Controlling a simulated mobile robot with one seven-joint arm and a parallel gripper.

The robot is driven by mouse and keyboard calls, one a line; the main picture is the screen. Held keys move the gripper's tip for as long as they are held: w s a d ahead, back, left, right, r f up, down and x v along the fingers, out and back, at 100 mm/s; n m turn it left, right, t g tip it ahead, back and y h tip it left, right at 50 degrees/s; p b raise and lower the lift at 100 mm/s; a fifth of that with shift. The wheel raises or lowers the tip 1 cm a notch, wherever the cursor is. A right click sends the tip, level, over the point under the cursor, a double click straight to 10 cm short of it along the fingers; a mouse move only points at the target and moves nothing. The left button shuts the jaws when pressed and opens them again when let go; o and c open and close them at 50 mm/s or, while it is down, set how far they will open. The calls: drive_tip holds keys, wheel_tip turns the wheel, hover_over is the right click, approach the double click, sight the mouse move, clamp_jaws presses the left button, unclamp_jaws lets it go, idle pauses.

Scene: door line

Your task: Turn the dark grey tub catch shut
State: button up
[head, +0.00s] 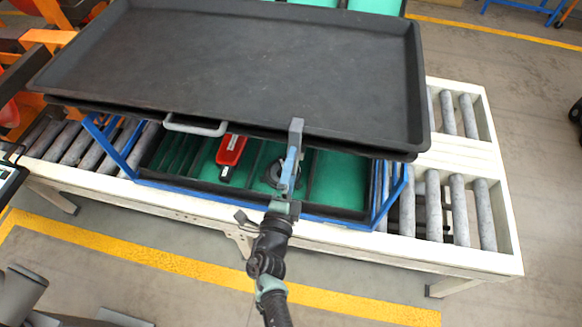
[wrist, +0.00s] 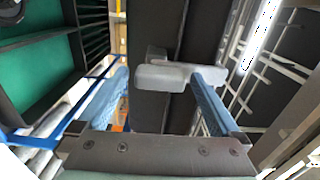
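The dark grey tub (head: 250,60) is a wide, shallow tray at the top of a stack in a blue frame. Its catch (head: 296,127) shows as a light grey upright piece at the tub's near edge, right of the middle. In the wrist view the catch (wrist: 165,77) is a pale block lying crosswise against a dark surface. My gripper (head: 291,165) reaches up to it from below. In the wrist view my gripper (wrist: 160,76) has its blue fingers apart, with the catch between and beyond their tips. The right fingertip overlaps the catch; I cannot tell if they touch.
A light grey handle (head: 196,125) sticks out left of the catch. Below, a green-bottomed tray (head: 338,180) holds a red device (head: 231,150) and a dark round part (head: 274,174). The blue frame (head: 395,196) stands on a roller conveyor (head: 458,212).

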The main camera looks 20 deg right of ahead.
drive_tip(key=v, duration=1.3)
drive_tip(key=shift+b, duration=0.35)
